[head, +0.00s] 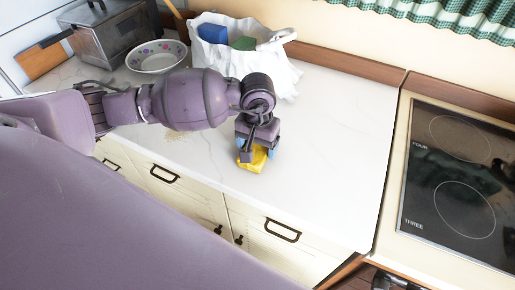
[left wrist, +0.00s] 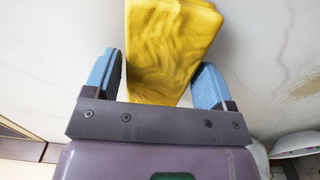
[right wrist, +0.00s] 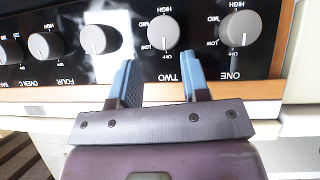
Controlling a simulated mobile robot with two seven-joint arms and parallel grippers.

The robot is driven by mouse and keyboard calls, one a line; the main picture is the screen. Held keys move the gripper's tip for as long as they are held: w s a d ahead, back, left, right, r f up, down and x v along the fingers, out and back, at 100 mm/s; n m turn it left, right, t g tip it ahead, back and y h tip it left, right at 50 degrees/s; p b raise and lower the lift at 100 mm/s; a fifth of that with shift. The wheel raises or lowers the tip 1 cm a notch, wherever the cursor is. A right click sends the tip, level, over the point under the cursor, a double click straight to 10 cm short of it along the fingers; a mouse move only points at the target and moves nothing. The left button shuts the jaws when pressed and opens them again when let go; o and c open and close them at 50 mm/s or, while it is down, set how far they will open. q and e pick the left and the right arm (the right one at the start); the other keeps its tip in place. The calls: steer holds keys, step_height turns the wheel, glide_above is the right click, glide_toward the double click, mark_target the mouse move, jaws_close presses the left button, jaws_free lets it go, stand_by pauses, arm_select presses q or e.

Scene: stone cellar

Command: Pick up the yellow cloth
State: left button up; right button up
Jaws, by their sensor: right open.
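The yellow cloth (head: 254,162) lies on the white counter near its front edge, partly hidden by my left gripper (head: 256,152). In the left wrist view the cloth (left wrist: 172,42) is a folded yellow block between the two blue fingers of my left gripper (left wrist: 158,80). These fingers are wide apart, one on each side of the cloth. I cannot tell whether they touch it. My right gripper (right wrist: 158,80) is open and empty in front of the stove's knob panel (right wrist: 200,30).
A white bag (head: 250,70) with blue and green items stands at the back of the counter (head: 330,130). A patterned bowl (head: 157,56) and a metal toaster (head: 108,40) are at the back left. A black cooktop (head: 455,190) is at the right. Counter right of the cloth is clear.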

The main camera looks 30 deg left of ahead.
mark_target(257, 146)
arm_select(q)
steer(key=c, duration=0.5)
steer(key=shift+c, duration=0.2)
step_height(257, 146, up, 20)
steer(key=shift+r, duration=0.1)
